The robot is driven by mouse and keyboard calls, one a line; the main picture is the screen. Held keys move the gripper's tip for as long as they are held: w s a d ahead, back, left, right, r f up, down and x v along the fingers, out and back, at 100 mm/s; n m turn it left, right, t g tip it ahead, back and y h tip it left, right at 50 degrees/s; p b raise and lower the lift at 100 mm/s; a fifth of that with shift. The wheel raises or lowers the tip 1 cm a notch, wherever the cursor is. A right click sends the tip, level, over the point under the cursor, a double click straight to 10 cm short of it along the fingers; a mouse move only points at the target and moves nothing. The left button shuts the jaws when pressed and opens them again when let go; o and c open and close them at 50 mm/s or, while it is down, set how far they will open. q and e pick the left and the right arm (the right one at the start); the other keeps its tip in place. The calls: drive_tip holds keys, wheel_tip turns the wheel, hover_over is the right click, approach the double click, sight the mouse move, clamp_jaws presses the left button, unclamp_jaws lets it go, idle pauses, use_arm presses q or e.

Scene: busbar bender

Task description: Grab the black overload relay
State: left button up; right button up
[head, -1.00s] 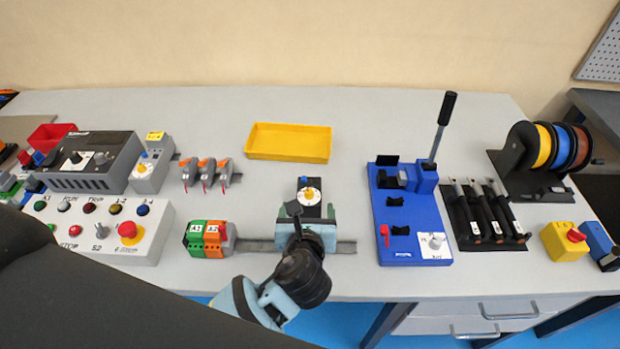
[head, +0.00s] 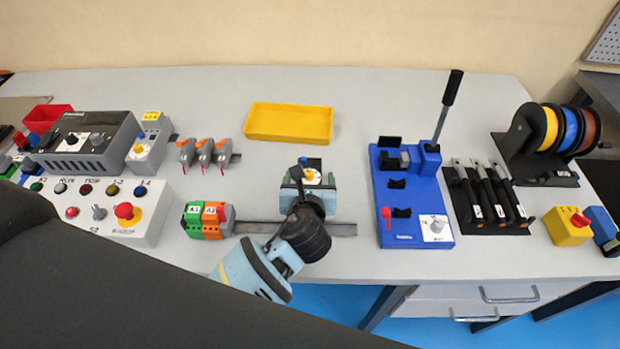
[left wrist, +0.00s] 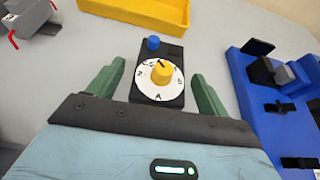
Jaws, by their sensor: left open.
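The black overload relay (left wrist: 143,92) has a white dial with a yellow knob and a small blue button. In the left wrist view it stands between the two green fingers of my left gripper (left wrist: 156,88), which are open with a gap on each side of it. In the head view the relay (head: 314,166) shows just beyond my left gripper (head: 305,181), which partly covers it. My right gripper is not in view.
A yellow tray (head: 289,138) lies behind the relay. Orange and green terminal blocks (head: 207,222) sit on a rail (head: 343,229) in front. A blue bending tool (head: 412,222) with a tall black lever stands to the right. Free table lies between tray and tool.

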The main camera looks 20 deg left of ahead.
use_arm(q)
drive_tip(key=shift+x, duration=0.9)
drive_tip(key=shift+c, duration=1.3)
drive_tip(key=shift+r, duration=0.1)
drive_tip(key=c, duration=1.1)
drive_tip(key=shift+o, duration=0.2)
drive_tip(key=shift+r, duration=0.15)
